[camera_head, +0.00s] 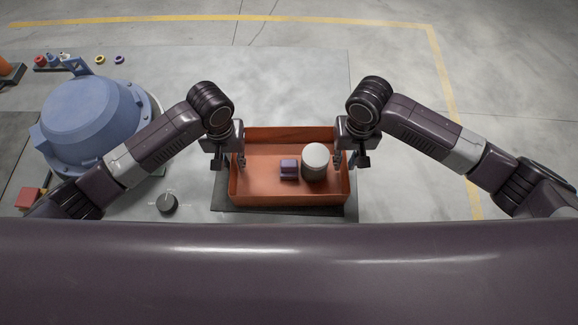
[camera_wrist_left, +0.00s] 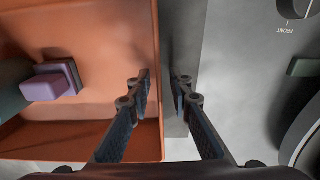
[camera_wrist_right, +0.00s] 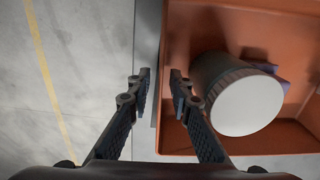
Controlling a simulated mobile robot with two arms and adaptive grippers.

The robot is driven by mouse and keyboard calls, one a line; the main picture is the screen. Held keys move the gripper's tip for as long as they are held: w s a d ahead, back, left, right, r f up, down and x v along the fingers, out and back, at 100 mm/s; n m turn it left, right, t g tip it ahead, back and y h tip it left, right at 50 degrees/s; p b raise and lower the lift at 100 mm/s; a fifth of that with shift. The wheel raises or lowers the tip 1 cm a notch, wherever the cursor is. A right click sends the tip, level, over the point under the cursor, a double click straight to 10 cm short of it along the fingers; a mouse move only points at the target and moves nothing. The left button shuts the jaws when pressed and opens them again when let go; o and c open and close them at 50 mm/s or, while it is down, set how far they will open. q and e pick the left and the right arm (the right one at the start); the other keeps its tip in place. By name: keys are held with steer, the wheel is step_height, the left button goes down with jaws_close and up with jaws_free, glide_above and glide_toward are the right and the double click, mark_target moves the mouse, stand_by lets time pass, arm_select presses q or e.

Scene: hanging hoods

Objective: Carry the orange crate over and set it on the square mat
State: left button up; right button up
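The orange crate (camera_head: 290,199) is upright over a dark square mat (camera_head: 285,210), whose edge shows around it. I cannot tell for sure whether it rests on the mat. Inside are a white-topped grey cylinder (camera_head: 315,165) and a small purple block (camera_head: 289,170). My left gripper (camera_head: 241,160) is at the crate's left wall, and my right gripper (camera_head: 338,158) is at its right wall. In the left wrist view, the fingers (camera_wrist_left: 160,92) are parted on either side of the wall. The right wrist view shows the other fingers (camera_wrist_right: 160,92) likewise parted around the right wall.
A large blue domed housing (camera_head: 95,115) stands at the left. A small dark round knob (camera_head: 167,203) is left of the crate. Small coloured parts (camera_head: 62,58) lie at the back left. The floor behind and right of the crate is clear, with yellow lines (camera_head: 440,70).

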mark_target(232, 159)
arm_select(q)
jaws_close()
arm_select(e)
jaws_close()
arm_select(q)
steer(key=shift+w+r, duration=0.15)
steer(key=shift+r, duration=0.1)
arm_select(e)
steer(key=shift+w+r, duration=0.1)
steer(key=shift+r, duration=0.15)
